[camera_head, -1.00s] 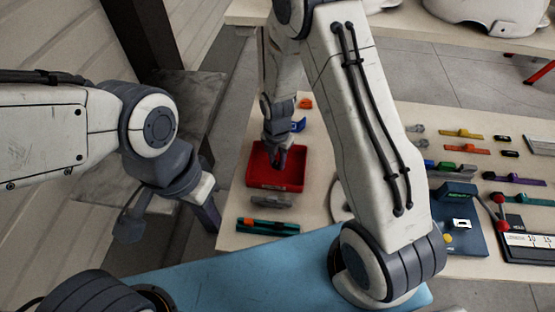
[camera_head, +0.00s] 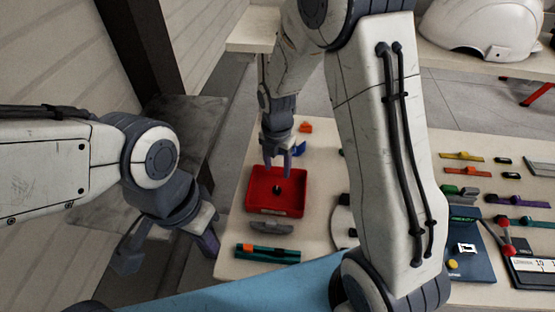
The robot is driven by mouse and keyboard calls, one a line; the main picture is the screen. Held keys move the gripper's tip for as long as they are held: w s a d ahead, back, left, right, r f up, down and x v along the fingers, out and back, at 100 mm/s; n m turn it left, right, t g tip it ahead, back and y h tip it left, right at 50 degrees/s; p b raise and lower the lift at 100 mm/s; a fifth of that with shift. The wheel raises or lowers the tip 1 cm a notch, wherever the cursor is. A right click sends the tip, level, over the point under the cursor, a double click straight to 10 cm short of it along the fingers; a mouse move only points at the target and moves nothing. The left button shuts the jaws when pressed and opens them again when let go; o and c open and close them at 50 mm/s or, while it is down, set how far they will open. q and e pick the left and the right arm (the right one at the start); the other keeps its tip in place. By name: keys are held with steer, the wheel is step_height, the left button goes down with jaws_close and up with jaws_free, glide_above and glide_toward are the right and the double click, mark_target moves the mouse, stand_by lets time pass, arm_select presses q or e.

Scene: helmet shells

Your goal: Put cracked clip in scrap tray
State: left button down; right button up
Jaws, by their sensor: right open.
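The red tray (camera_head: 262,205) stands on the light table, left of my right arm. A small dark piece (camera_head: 277,189) lies inside it, near the middle; it is too small to tell whether it is the cracked clip. My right gripper (camera_head: 277,172) is open just above the tray's back part, its fingers pointing down and apart from the dark piece. My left gripper (camera_head: 168,258) is open and empty, off the table's left side.
A grey part (camera_head: 271,227) and a teal holder (camera_head: 267,254) lie in front of the tray. Orange (camera_head: 305,127) and blue (camera_head: 299,149) pieces lie behind it. Several coloured clips and a dark blue device (camera_head: 470,262) are at the right. A white helmet shell (camera_head: 480,28) sits on the back table.

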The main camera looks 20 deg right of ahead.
steer(key=s+a+r+m, duration=0.7)
steer(key=s+r+m, duration=0.1)
steer(key=s+r, duration=0.15)
steer(key=s+a+r+m+y, duration=0.1)
steer(key=s+r+m, duration=0.2)
steer(key=s+m, duration=0.8)
steer(key=shift+s+a+r+m, duration=0.2)
steer(key=shift+s+r+m, duration=0.15)
steer(key=shift+s, duration=0.75)
